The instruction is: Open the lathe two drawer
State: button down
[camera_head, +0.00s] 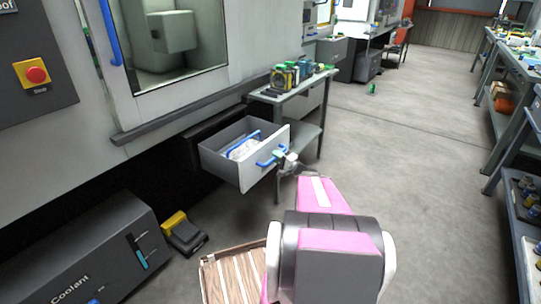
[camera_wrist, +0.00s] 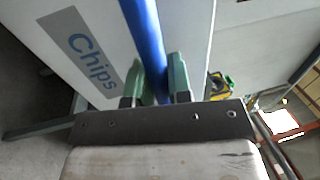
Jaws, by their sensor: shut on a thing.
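The drawer (camera_head: 228,152) under the machine window is pulled out, and its inside shows from above. A blue-handled item and something white lie in it. Its light grey front carries a blue handle (camera_head: 266,162). My gripper (camera_head: 285,160) is at the right part of this handle. In the wrist view my gripper (camera_wrist: 165,85) has its green fingers on both sides of the blue handle (camera_wrist: 145,40), shut on it. The drawer front (camera_wrist: 50,45) there bears a label reading "Chips".
A small table (camera_head: 300,88) with several coloured items stands just behind the drawer. A grey coolant box (camera_head: 85,250) and a yellow-and-black pedal (camera_head: 182,232) are at the lower left. Open floor (camera_head: 420,170) lies to the right, with workbenches along the right edge.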

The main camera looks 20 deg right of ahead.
jog(key=shift+s+d, duration=0.1)
jog(key=shift+s, duration=0.1)
jog(key=c, duration=1.1)
grip_release()
jog(key=v, duration=1)
jog(key=shift+s+d+f, duration=0.1)
jog(key=shift+s+d, duration=0.15)
jog(key=shift+d, duration=0.05)
